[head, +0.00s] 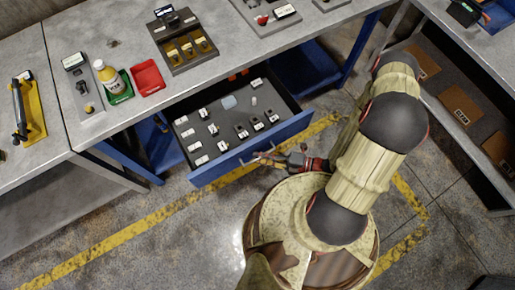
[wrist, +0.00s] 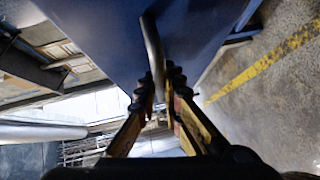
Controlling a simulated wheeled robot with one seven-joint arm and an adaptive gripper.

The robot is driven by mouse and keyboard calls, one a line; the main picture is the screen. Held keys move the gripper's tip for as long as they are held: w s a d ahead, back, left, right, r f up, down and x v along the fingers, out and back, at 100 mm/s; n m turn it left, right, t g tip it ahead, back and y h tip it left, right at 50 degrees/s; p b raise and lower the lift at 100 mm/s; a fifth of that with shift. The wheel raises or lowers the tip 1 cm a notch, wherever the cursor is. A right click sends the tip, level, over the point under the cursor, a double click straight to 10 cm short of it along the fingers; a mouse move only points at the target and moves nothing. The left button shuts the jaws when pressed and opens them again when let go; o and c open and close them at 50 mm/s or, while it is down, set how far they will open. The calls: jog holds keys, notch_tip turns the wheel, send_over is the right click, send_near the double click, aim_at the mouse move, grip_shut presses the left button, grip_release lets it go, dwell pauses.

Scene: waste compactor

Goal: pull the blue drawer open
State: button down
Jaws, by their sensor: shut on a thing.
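The blue drawer (head: 240,150) stands pulled out from under the grey workbench in the head view, and its inside shows. Several small white-labelled parts lie in its dark tray. Its blue front panel also fills the upper middle of the wrist view (wrist: 100,30). A metal bar handle (wrist: 152,45) runs along that front. My gripper (wrist: 157,95) is shut on the handle, with a finger on each side of it. In the head view my gripper (head: 275,160) is at the drawer's front, small and partly merged with the handle.
The workbench top (head: 110,40) carries a yellow bottle (head: 107,75), a red tray (head: 148,77) and a dark tray with yellow parts (head: 183,48). Another bench with a lower shelf (head: 455,105) stands at the right. Yellow floor lines (head: 130,225) cross the clear concrete floor.

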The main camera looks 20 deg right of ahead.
jog(key=shift+s, duration=0.25)
jog(key=c, duration=1.9)
grip_release()
jog(key=shift+d, duration=0.2)
jog(key=v, duration=1.1)
jog(key=shift+s+d, duration=0.2)
jog(key=shift+d, duration=0.1)
